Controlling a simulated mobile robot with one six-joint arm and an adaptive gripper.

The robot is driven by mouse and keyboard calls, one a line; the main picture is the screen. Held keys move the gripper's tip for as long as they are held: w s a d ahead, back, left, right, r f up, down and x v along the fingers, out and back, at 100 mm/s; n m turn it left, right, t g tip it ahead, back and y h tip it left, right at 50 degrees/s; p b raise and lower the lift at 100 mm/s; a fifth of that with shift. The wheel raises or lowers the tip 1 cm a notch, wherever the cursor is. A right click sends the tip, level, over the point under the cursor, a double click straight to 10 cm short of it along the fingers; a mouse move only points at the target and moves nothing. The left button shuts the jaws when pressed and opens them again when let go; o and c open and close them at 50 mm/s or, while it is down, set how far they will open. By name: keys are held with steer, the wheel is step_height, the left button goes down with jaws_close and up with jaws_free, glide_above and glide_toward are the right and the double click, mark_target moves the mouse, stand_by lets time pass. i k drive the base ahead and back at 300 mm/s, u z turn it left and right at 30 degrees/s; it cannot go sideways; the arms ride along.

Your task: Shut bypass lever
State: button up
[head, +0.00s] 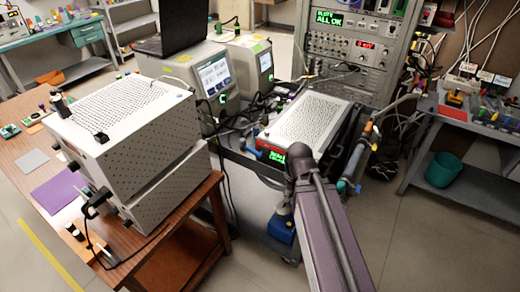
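I cannot make out which part is the bypass lever. A grey perforated unit (311,120) with a red front panel and green lit text stands on a dark cart in the middle. A blue handle-like part (269,155) sticks out at its left front. A teal-ended rod (346,187) lies along its right side. My arm rises from the bottom edge to just in front of this unit and covers part of its front. My gripper does not show.
Two stacked perforated white boxes (128,125) stand on a brown table (185,212) at left, with cables at their front. A rack (352,45) reading "ALL OK" stands behind. A grey bench (462,122) and teal bin (443,170) are at right. Floor shows at lower right.

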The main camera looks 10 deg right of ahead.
mark_target(259, 155)
steer(key=z, duration=0.55)
steer(key=k, duration=1.1)
steer(key=u, duration=0.9)
steer(key=i, duration=1)
steer(key=u, duration=0.1)
